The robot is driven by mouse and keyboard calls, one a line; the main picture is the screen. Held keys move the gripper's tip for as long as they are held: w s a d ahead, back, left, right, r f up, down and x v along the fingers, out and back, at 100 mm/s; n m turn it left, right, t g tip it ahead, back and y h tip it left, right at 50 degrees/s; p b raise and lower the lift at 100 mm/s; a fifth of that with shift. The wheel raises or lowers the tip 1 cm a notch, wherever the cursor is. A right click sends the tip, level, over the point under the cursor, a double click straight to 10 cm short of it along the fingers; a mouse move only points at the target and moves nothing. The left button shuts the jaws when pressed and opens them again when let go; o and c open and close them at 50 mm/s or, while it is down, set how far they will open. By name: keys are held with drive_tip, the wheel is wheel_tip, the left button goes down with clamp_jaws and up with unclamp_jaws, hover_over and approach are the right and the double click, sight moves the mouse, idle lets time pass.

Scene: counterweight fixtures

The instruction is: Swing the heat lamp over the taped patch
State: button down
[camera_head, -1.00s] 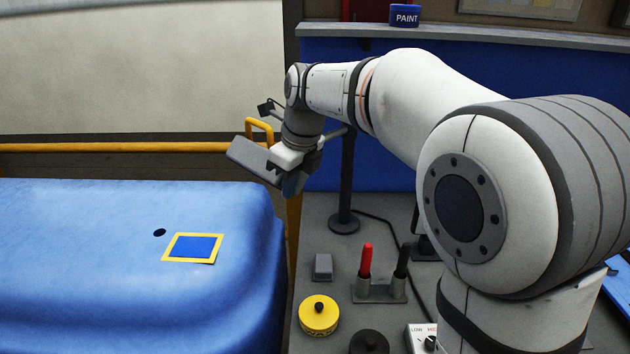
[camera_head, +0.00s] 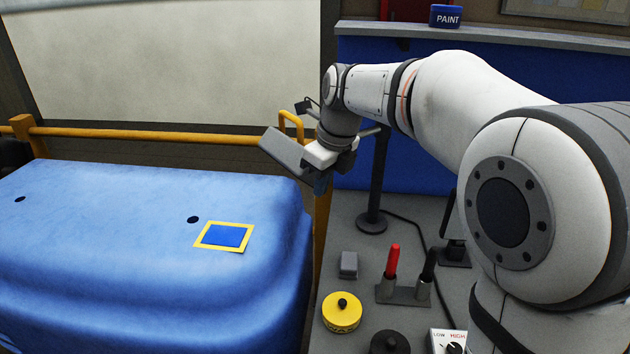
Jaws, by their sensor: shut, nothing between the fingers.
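The taped patch (camera_head: 224,236) is a blue square framed in yellow tape on top of the blue panel (camera_head: 110,215), at its right end. The heat lamp's dark stand (camera_head: 372,220) appears to be the round base and post on the grey bench, behind my wrist. A grey slab-like head (camera_head: 284,148) shows left of my wrist, above the panel's far right corner and off the patch; my arm hides how it joins the post. My gripper (camera_head: 321,184) points down beside this head, shut and empty. I cannot tell whether they touch.
The bench (camera_head: 345,205) carries a grey block (camera_head: 348,265), red and black pens (camera_head: 392,262) in a holder, a yellow round weight (camera_head: 342,312), a black one (camera_head: 390,343) and a LOW/HIGH dial box (camera_head: 447,341). A yellow rail (camera_head: 150,134) runs behind the panel.

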drive_tip(key=s+d+v, duration=0.1)
drive_tip(key=s+v, duration=0.1)
drive_tip(key=v, duration=0.8)
drive_tip(key=s+d+f+n+t+h, duration=0.1)
drive_tip(key=s+d+f+n, duration=0.5)
drive_tip(key=s+f+n, duration=0.3)
drive_tip(key=s+d+f+n+h, duration=0.1)
drive_tip(key=s+d+f+n, duration=0.6)
drive_tip(key=n, duration=0.9)
drive_tip(key=shift+s+d+f+t+b, duration=0.25)
drive_tip(key=shift+s+f+t+b, duration=0.15)
drive_tip(key=shift+s+f, duration=1.3)
drive_tip(key=shift+s+r, duration=0.25)
drive_tip(key=shift+r, duration=0.05)
